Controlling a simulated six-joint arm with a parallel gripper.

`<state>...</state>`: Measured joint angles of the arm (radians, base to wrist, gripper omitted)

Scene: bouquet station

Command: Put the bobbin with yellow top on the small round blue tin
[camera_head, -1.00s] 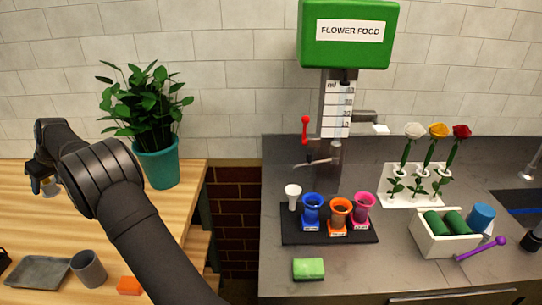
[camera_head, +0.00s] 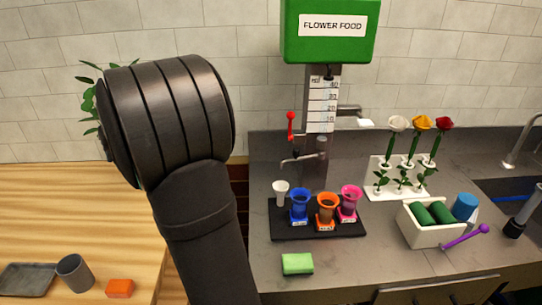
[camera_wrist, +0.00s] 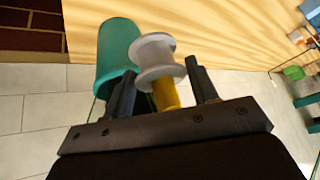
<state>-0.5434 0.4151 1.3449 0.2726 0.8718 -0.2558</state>
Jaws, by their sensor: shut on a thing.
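In the wrist view my gripper (camera_wrist: 161,68) is shut on a bobbin (camera_wrist: 154,52). The bobbin has a white spool body with two flanges, and its yellow end (camera_wrist: 165,94) sits between the fingers, towards the palm. In the head view my large dark arm link hides the gripper and the bobbin. I cannot make out the small round blue tin for certain in either view. A blue cylinder (camera_head: 464,207) stands beside the white box on the grey counter, but I cannot tell whether it is a tin.
A teal plant pot (camera_wrist: 118,48) appears just behind the bobbin. The wooden table (camera_head: 70,215) carries a grey tray (camera_head: 27,279), a grey cup (camera_head: 75,272) and an orange block (camera_head: 120,288). The grey counter holds a black rack (camera_head: 340,226), a white box (camera_head: 430,236) and a green sponge (camera_head: 297,263).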

